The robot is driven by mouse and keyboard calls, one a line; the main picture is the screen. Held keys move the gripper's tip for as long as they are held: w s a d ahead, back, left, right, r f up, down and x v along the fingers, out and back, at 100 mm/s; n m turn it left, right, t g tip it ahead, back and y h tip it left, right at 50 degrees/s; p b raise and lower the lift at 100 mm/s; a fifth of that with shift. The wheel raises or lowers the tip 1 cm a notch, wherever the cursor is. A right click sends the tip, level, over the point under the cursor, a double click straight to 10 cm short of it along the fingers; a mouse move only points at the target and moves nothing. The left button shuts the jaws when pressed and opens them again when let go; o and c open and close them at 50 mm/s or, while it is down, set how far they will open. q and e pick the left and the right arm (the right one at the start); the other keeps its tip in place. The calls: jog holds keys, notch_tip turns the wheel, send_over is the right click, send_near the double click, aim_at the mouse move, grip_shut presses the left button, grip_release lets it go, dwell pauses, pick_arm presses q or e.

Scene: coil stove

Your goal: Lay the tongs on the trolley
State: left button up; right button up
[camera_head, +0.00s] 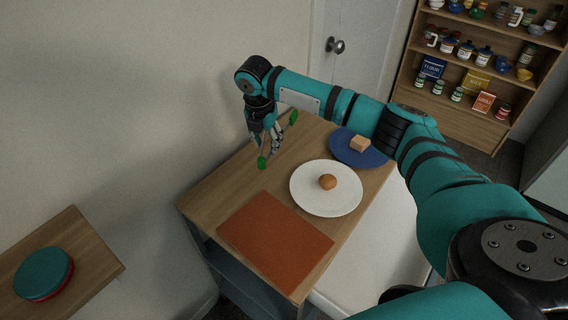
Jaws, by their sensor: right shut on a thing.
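The trolley (205,205) has a wooden top and stands in the middle of the view, against the pale wall. My right gripper (276,145) points down over the trolley's far left part and is shut on the tongs (262,162). The tongs show mostly as green ends, one on each side of the gripper; their middle is hidden by it. I cannot tell whether the tongs touch the trolley top. My left gripper is not in view.
On the trolley lie an orange mat (275,240), a white plate (310,203) with a brown round item, and a blue plate (372,158) with a tan block. A wooden surface (95,255) at left holds a teal and red round stack. Shelves (455,45) stand at back right.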

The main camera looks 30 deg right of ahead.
aim_at(269, 168)
notch_tip(269, 168, down, 2)
jog(key=shift+f, duration=0.1)
notch_tip(269, 168, down, 5)
jog(key=shift+f+p, duration=0.15)
jog(key=shift+p, duration=0.35)
jog(key=o, duration=0.6)
notch_tip(269, 168, up, 12)
jog(key=s+a+b, duration=0.1)
jog(key=shift+a+b, duration=0.3)
jog(key=shift+b, duration=0.1)
